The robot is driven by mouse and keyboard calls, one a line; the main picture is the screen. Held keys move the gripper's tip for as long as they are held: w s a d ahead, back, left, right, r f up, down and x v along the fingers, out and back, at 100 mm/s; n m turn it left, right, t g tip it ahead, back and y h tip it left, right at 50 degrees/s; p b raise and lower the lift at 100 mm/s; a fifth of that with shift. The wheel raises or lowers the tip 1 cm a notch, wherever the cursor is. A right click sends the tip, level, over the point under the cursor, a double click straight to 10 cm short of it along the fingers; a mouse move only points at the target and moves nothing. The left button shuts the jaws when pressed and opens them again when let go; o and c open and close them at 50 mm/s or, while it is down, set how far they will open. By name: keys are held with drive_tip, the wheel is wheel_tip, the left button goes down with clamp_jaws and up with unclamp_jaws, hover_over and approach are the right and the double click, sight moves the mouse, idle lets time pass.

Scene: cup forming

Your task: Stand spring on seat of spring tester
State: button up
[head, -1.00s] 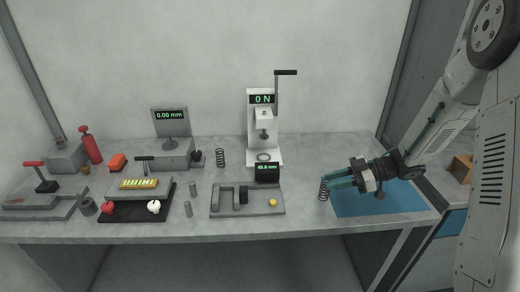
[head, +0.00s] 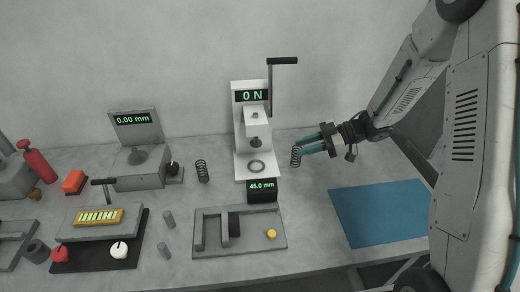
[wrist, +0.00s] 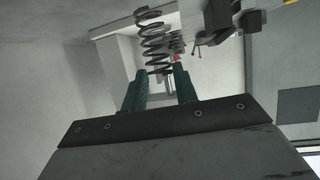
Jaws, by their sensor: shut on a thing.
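The spring tester (head: 254,130) stands at the back of the bench, its display reading 0 N. My gripper (head: 303,147) is to the right of the tester, shut on a dark coil spring (head: 296,157). The spring hangs roughly upright from the fingertips, right of the seat and apart from it. In the wrist view the spring (wrist: 155,45) shows between the teal fingers, with a white body behind it. A second spring (head: 202,171) stands on the bench left of the tester.
A 45.0 mm display (head: 263,190) stands just in front of the tester base. A grey gauge fixture (head: 215,248) lies in front. The tester's lever (head: 283,61) sticks up at its right. A blue mat (head: 385,212) lies bare at the right.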

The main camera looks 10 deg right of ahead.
drive_tip(key=a, duration=0.4)
drive_tip(key=w+a, duration=0.1)
drive_tip(key=a, duration=0.8)
drive_tip(key=shift+w, duration=0.25)
drive_tip(key=shift+d+f, duration=0.1)
drive_tip(key=shift+f, duration=0.1)
drive_tip(key=o, duration=1)
drive_tip(key=shift+c, duration=0.2)
